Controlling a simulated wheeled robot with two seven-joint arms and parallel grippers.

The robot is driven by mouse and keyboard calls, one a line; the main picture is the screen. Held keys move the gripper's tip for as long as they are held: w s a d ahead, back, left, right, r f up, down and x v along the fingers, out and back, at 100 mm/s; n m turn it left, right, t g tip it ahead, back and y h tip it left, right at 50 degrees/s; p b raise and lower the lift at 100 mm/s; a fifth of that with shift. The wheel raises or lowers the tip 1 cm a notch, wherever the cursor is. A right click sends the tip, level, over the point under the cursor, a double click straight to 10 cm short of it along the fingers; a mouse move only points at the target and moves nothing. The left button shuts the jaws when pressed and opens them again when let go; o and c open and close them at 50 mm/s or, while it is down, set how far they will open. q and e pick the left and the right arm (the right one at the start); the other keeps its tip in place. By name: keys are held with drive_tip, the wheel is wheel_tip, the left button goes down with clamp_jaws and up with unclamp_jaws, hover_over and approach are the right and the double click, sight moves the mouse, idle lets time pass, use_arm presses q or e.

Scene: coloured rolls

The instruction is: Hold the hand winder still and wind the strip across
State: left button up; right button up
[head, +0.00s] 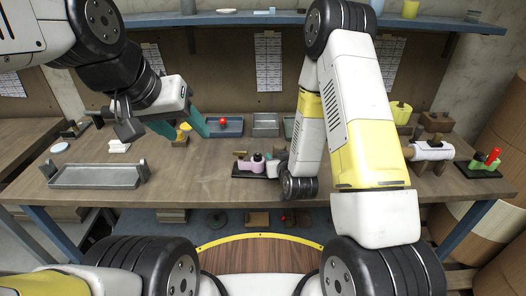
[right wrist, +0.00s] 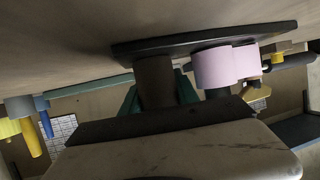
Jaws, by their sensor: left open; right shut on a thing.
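The hand winder (head: 247,174) stands on the bench in front of me, on a dark base plate. It carries a pink roll (head: 258,164), also large in the right wrist view (right wrist: 222,67). A small yellow part (right wrist: 278,58) shows beyond the roll there. My right gripper (right wrist: 160,88) is shut on a dark upright post (right wrist: 155,75) of the winder, with a teal finger on either side. In the head view my right arm partly hides this grip. No loose strip can be made out.
An empty metal tray (head: 97,177) lies at the left. Blue-grey bins (head: 225,127) stand at the back, one with a red ball (head: 222,121). At the right are a white roll (head: 432,151) and a red-and-green piece (head: 490,158). The bench between tray and winder is clear.

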use_arm(q)
drive_tip(key=shift+c, duration=0.2)
idle(1.1)
drive_tip(key=c, duration=0.6)
drive_tip(key=shift+o, duration=0.2)
